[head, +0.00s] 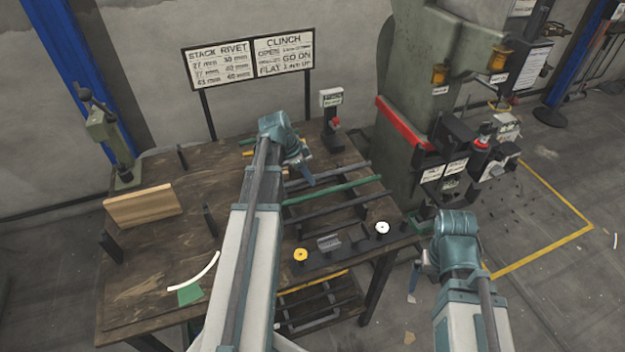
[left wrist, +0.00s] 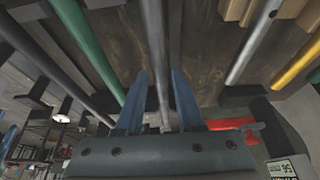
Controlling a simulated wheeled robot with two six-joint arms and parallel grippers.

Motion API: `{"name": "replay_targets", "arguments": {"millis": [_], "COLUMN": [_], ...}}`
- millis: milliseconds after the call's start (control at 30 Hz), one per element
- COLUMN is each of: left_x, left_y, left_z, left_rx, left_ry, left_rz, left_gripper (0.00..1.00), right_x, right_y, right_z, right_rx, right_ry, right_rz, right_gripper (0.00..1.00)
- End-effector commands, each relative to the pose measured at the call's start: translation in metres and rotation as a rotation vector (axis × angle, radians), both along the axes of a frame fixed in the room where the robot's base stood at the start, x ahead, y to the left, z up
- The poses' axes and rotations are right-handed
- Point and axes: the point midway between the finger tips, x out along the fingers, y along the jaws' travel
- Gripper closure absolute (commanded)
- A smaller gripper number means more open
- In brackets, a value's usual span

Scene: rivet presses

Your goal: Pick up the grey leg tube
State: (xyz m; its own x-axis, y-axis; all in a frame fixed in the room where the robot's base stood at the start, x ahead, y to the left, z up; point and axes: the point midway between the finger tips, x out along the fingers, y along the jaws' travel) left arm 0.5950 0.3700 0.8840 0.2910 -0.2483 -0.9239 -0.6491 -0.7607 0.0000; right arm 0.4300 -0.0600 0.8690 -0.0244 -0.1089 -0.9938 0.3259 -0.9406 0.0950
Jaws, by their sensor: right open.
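A rack on the bench holds several long tubes. A grey tube (head: 347,172) lies behind a green tube (head: 335,190); dark tubes (head: 335,207) lie in front. My left gripper (head: 308,177) is over the grey tube. In the left wrist view, my left gripper (left wrist: 160,95) is open, and a grey tube (left wrist: 157,45) runs between its blue fingers with gaps at both sides. I cannot tell how deep it sits. A paler grey tube (left wrist: 254,42) and a yellow tube (left wrist: 300,62) lie to the right there. My right gripper (head: 416,283) is open, beyond the bench's right end.
A green press (head: 440,90) with a red bar stands at the back right. A yellow disc (head: 300,254) and white disc (head: 382,228) sit at the front.

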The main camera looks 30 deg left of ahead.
Motion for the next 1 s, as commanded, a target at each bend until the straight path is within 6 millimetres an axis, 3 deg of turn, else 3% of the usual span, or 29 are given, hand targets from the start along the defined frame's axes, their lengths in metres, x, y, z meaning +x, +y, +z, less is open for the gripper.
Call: {"name": "replay_targets", "arguments": {"millis": [33, 200, 667, 1000], "left_x": [0.000, 0.000, 0.000, 0.000], "left_y": [0.000, 0.000, 0.000, 0.000], "left_z": [0.000, 0.000, 0.001, 0.027], "left_rx": [0.000, 0.000, 0.000, 0.000], "left_ry": [0.000, 0.000, 0.000, 0.000], "left_rz": [0.000, 0.000, 0.000, 0.000], "left_gripper": [0.74, 1.00, 1.00, 1.00], "right_x": [0.000, 0.000, 0.000, 0.000], "right_y": [0.000, 0.000, 0.000, 0.000], "right_z": [0.000, 0.000, 0.001, 0.027], "right_rx": [0.000, 0.000, 0.000, 0.000], "right_ry": [0.000, 0.000, 0.000, 0.000], "right_rz": [0.000, 0.000, 0.000, 0.000], "right_gripper": [0.00, 0.00, 0.00, 0.00]}}
